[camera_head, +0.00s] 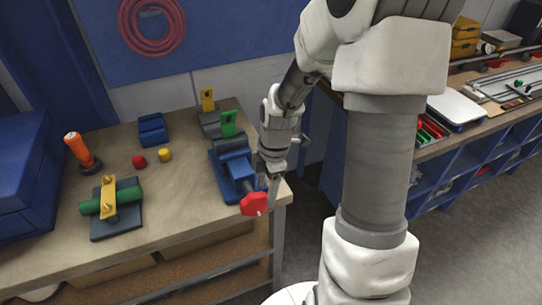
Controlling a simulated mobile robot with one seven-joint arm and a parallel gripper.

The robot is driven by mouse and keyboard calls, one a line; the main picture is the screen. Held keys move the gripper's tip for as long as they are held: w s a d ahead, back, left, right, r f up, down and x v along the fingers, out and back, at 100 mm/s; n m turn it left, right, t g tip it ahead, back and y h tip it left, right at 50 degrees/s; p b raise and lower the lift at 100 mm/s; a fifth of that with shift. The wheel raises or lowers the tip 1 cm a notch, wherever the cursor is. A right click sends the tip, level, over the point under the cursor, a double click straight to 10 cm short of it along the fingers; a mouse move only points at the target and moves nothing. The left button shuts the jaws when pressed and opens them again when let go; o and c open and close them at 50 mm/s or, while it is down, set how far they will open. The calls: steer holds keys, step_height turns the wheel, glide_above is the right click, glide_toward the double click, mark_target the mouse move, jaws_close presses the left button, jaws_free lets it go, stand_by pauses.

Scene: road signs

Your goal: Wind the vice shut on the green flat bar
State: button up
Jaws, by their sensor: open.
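A blue vice (236,172) stands near the right front corner of the wooden bench. Its red handle (254,204) is at its front end, by the bench's front edge. The green flat bar (229,123) stands upright at the back of the vice, by its jaws. I cannot tell how wide the gap between the jaws is. My gripper (274,180) points down just right of the vice's front part, near the red handle. It is open and I see nothing in it. Whether it touches the vice or handle is unclear.
On the bench (190,220) are a green cylinder with a yellow clamp (108,198), an orange-handled tool (79,149), red and yellow knobs (139,161), a blue block (152,130) and a yellow upright piece (207,100). The bench's front middle is clear. Another bench stands at right.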

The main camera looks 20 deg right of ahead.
step_height(320, 180, up, 13)
steer(key=d, duration=0.1)
steer(key=shift+d, duration=0.4)
